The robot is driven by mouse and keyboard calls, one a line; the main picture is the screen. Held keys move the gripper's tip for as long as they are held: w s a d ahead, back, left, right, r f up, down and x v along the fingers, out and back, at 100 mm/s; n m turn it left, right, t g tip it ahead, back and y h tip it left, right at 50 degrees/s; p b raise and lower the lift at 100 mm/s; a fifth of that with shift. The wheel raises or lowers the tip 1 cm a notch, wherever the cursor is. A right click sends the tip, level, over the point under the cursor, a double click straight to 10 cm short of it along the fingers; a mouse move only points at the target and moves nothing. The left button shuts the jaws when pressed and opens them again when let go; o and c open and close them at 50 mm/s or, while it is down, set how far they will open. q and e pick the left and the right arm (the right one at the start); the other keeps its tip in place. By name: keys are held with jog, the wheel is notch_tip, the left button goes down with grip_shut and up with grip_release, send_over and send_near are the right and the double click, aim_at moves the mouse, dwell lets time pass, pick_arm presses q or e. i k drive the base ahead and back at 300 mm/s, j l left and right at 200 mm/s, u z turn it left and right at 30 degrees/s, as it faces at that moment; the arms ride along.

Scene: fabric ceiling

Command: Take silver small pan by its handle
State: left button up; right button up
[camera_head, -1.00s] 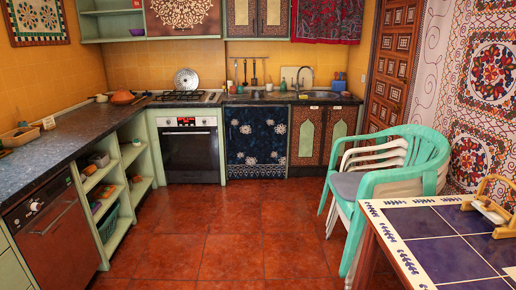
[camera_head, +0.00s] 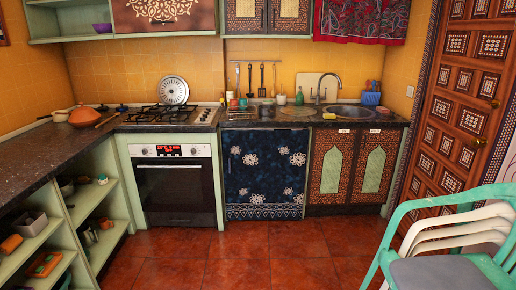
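I cannot pick out a silver small pan with a handle for certain. A round silver perforated disc (camera_head: 173,91) stands upright behind the stove (camera_head: 168,114), against the tiled wall; I see no clear handle on it. Small vessels (camera_head: 67,187) sit on the upper shelf of the open green shelving at left, too dim to identify. Small shiny items (camera_head: 91,235) stand on a lower shelf there. Neither of my grippers is in view.
A dark counter (camera_head: 60,153) runs along the left and back, with an orange clay pot (camera_head: 84,117) in the corner. An oven (camera_head: 175,187) is below the stove. Stacked chairs (camera_head: 450,245) stand at right. The red tiled floor (camera_head: 238,258) between is clear.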

aim_at(266, 111)
jog(key=i+j, duration=0.1)
jog(key=i, duration=2.3)
jog(key=i+l, duration=0.35)
jog(key=i, duration=0.2)
jog(key=i+l+u, duration=0.1)
jog(key=i+l, duration=0.25)
jog(key=i, duration=0.15)
jog(key=i+l, duration=0.4)
jog(key=i, duration=0.15)
